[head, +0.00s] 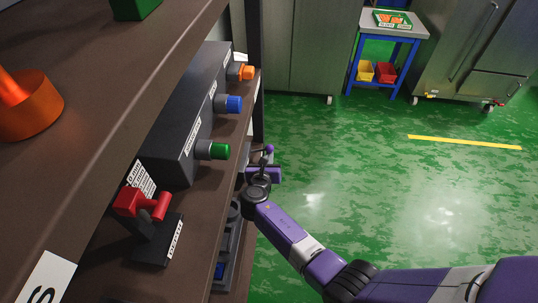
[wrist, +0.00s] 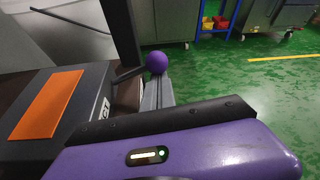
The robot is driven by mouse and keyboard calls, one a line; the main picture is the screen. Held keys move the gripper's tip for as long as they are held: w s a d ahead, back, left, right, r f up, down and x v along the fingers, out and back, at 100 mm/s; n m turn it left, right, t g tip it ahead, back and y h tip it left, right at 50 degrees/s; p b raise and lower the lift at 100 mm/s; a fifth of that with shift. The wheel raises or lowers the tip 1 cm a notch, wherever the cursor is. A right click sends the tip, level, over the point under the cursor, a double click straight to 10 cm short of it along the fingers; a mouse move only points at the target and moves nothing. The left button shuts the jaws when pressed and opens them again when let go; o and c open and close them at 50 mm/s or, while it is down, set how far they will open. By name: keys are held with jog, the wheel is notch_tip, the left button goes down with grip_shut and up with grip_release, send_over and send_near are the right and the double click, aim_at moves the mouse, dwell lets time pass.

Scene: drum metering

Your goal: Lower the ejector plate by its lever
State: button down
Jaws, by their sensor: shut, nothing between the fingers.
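A lever with a round purple knob (wrist: 157,62) shows in the wrist view, just beyond my gripper's purple body. The same knob (head: 269,148) is small in the head view, at the shelf's outer edge. An orange plate (wrist: 50,100) lies on top of a dark block at left in the wrist view. The block's label, partly hidden, ends in "CT". My gripper (head: 264,174) is shut and empty, close below the knob in the head view. Its fingertips are hard to make out, and I cannot tell whether they touch the lever.
A dark box (head: 185,125) with green, blue and orange knobs stands on the brown shelf. A dark post (head: 255,60) rises behind the lever. Open green floor (head: 400,190) lies to the right, with a blue-legged cart (head: 385,55) far back.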

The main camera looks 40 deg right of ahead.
jog(key=shift+w+r+n+p, duration=0.1)
jog(key=shift+r+n+p, duration=0.2)
jog(key=shift+r+p, duration=0.05)
dwell(0.4)
jog(key=shift+a, duration=0.1)
jog(key=p+v, duration=0.1)
jog(key=v, duration=0.6)
jog(key=shift+s+a+p, duration=0.2)
jog(key=shift+a+p, duration=0.1)
jog(key=shift+p, duration=0.05)
